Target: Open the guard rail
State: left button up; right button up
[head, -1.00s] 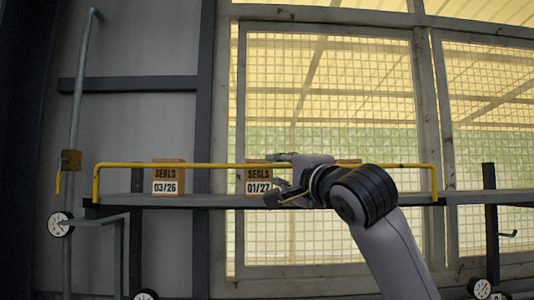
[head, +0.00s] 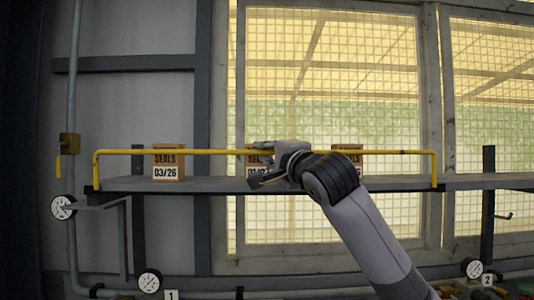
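The yellow guard rail (head: 210,152) runs across the front of a grey shelf (head: 215,185), with a bent-down end at each side. It stands up in front of several boxes. My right gripper (head: 258,163) is at the rail's middle, in front of the middle box. Its fingers are apart, one near rail height and one lower. I cannot tell whether it touches the rail. My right arm comes up from the lower right. My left gripper is out of view.
The left box (head: 168,162) reads SEALS 03/26; the middle box (head: 251,159) and right box (head: 350,157) are partly hidden. Gauges (head: 64,207) (head: 150,281) (head: 473,268) and pipes sit left and below. A yellow-handled valve (head: 68,144) is at left. A mesh window is behind.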

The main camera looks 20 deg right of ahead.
grip_shut()
jog(key=shift+f, duration=0.1)
dwell(0.4)
